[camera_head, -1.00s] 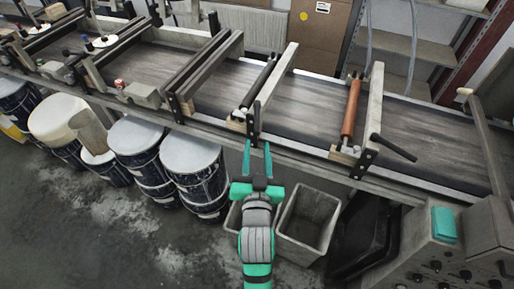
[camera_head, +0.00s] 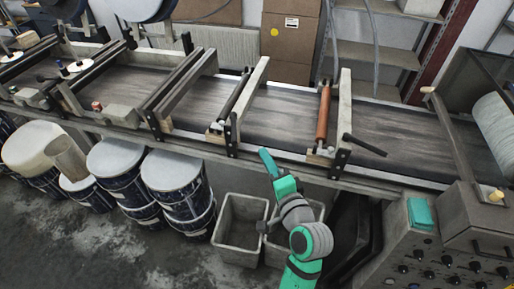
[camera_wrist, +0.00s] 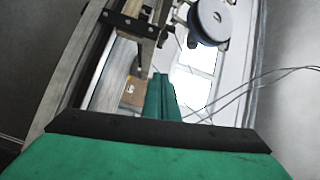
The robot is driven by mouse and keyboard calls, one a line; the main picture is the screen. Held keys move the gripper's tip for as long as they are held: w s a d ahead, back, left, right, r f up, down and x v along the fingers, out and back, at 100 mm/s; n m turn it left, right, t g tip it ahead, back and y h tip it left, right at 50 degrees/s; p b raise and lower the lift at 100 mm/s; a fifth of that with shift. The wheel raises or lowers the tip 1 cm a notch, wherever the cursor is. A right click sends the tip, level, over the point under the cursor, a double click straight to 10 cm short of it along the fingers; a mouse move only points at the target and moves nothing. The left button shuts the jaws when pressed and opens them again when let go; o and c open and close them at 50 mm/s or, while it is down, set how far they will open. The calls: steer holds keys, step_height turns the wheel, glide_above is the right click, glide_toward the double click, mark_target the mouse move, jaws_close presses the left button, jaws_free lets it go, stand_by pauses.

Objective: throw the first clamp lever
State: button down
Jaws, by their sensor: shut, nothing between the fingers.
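A roller frame with a dark roller (camera_head: 234,95) spans the conveyor left of centre; a dark lever (camera_head: 234,128) stands roughly upright at its near end. A second frame with a red-brown roller (camera_head: 323,116) stands to its right; its black lever (camera_head: 365,145) sticks out to the right. I cannot tell which lever is the first. My gripper (camera_head: 265,155) is shut and empty at the conveyor's near edge, between the two levers and apart from both. In the wrist view my closed fingers (camera_wrist: 161,80) point toward a metal bracket (camera_wrist: 130,22).
The conveyor belt (camera_head: 275,122) runs across the picture. Grey bins (camera_head: 240,235) stand below its near edge. Dark drums (camera_head: 175,180) stand to the left. A control cabinet (camera_head: 440,250) stands at the lower right.

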glide_toward(234, 127)
steer(key=w+d, duration=0.4)
steer(key=d, duration=0.1)
steer(key=a, duration=0.3)
steer(key=a+f, duration=0.1)
steer(key=a, duration=0.1)
steer(key=shift+w+d, duration=0.1)
steer(key=shift+d, duration=0.05)
